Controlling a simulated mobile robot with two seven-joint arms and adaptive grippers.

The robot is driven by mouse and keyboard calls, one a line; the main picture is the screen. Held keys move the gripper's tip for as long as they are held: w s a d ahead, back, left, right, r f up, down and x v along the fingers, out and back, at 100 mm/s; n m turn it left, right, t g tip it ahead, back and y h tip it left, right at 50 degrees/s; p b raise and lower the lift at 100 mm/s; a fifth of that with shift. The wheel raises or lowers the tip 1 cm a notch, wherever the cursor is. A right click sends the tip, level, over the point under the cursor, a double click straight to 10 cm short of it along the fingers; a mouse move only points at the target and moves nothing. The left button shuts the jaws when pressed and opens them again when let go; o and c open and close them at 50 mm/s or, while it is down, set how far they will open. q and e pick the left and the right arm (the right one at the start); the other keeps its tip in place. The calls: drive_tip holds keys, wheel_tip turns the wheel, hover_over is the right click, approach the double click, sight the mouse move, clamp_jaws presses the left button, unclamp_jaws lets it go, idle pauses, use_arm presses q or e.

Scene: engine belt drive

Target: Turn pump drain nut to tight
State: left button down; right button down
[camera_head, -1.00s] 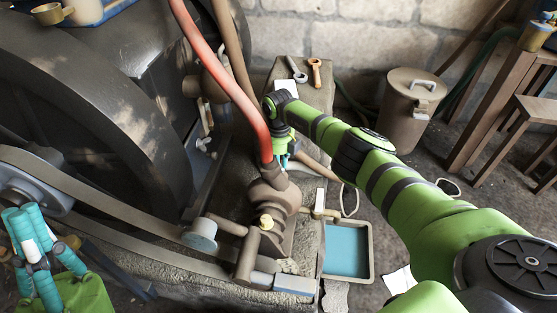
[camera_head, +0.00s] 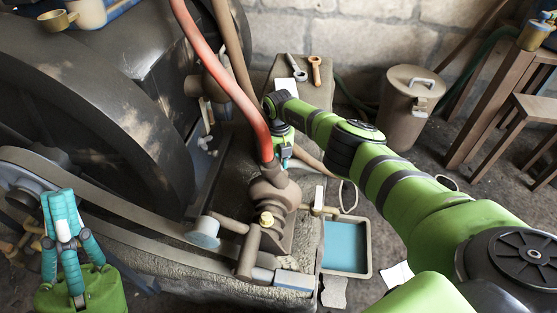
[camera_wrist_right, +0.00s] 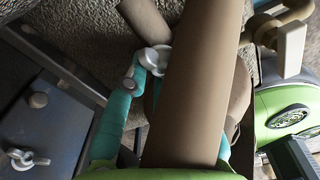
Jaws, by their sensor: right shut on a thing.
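My right gripper (camera_head: 283,150) reaches in from the right, beside the lower end of the red hose (camera_head: 235,85) and above the brown pump (camera_head: 270,195). In the right wrist view its teal fingers (camera_wrist_right: 140,95) are shut on a small pale metal part, seemingly the pump drain nut (camera_wrist_right: 156,58). A thick brown pipe (camera_wrist_right: 195,85) covers much of the fingers and the nut there. The nut's angle cannot be read. My left gripper (camera_head: 63,225), teal fingers on a green body, is at the lower left, away from the pump. It touches nothing visible; its opening is unclear.
A blue-filled tray (camera_head: 346,247) lies right of the stone base. A brass tap (camera_head: 320,210) juts out above it. Wrenches (camera_head: 316,70) lie on the far end of the base. A lidded bin (camera_head: 410,108) stands behind. A large dark wheel and belt (camera_head: 130,212) fill the left.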

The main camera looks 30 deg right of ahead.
drive_tip(key=shift+d, duration=0.4)
drive_tip(key=c, duration=1.1)
unclamp_jaws()
drive_tip(key=shift+a, duration=0.1)
drive_tip(key=shift+a+r, duration=0.1)
drive_tip(key=shift+r, duration=3.95)
